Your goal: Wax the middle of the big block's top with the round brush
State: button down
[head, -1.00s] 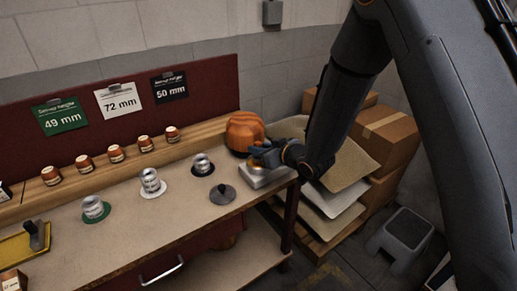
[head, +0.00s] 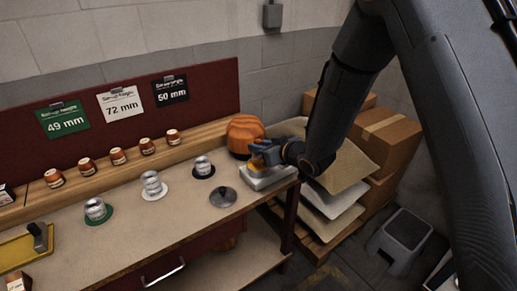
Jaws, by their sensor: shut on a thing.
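An orange-brown rounded block (head: 245,134), the largest block-like thing in view, stands at the right end of the bench against the back ledge. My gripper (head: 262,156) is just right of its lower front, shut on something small. A yellow patch (head: 256,167) shows under the fingers, over a pale flat box (head: 268,178). The held thing is mostly hidden by the fingers, and I cannot make out the round brush clearly. I cannot tell whether the gripper touches the block.
A grey disc with a knob (head: 222,197) lies on the bench (head: 135,232) left of the pale box. Silver pieces on green (head: 96,211), white (head: 154,186) and black (head: 203,168) discs stand further left. A yellow tray (head: 20,249) is at far left. Cardboard boxes (head: 390,140) stand right.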

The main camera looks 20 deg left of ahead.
jog(key=shift+r+p, duration=1.35)
jog(key=shift+r, duration=1.05)
